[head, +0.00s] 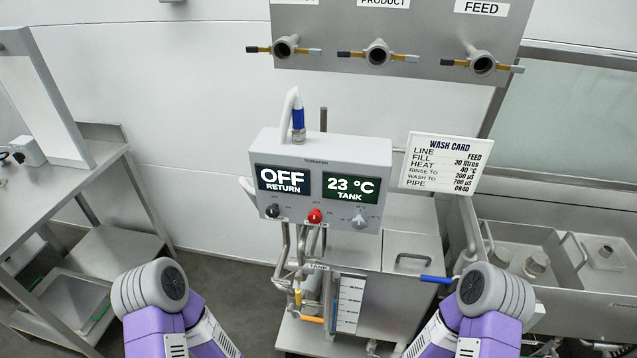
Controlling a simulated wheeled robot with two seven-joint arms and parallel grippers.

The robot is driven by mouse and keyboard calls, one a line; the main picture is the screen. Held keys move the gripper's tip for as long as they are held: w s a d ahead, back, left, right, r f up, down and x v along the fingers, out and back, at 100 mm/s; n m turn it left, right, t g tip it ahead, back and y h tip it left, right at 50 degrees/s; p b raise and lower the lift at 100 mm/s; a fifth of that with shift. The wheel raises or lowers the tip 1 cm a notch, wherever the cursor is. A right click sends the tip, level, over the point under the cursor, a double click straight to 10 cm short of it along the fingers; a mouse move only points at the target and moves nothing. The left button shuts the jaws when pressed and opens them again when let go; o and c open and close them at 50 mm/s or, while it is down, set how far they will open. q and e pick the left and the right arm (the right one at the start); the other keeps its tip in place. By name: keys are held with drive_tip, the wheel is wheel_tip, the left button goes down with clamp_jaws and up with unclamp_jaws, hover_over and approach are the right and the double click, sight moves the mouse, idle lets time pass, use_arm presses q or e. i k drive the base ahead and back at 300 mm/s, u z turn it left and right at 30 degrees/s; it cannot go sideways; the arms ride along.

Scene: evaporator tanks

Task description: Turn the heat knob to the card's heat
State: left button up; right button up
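A grey control box (318,150) stands in the middle of the head view. Its left display (283,181) reads OFF RETURN and its right display (350,188) reads 23 °C TANK. Below are a black knob (272,211), a red knob (315,216) and a grey knob (359,221). Their labels are too small to read, so I cannot tell for certain which is the heat knob. The white wash card (440,163), right of the box, lists FEED, 30 litres, heat 40 °C and pipe DN40. Both my arms show low in front, but neither gripper's fingers are visible.
A panel (395,50) with several valved ports hangs above. A steel tank (385,285) with pipes stands below the box, with a blue-handled lever (436,279) at its right. A steel bench (70,190) is at left and a sink unit (590,290) at right.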

sight(358, 223)
drive_tip(key=u, duration=1.6)
drive_tip(key=k, duration=0.9)
drive_tip(key=z, duration=1.3)
drive_tip(key=i, duration=0.65)
drive_tip(key=z, duration=0.05)
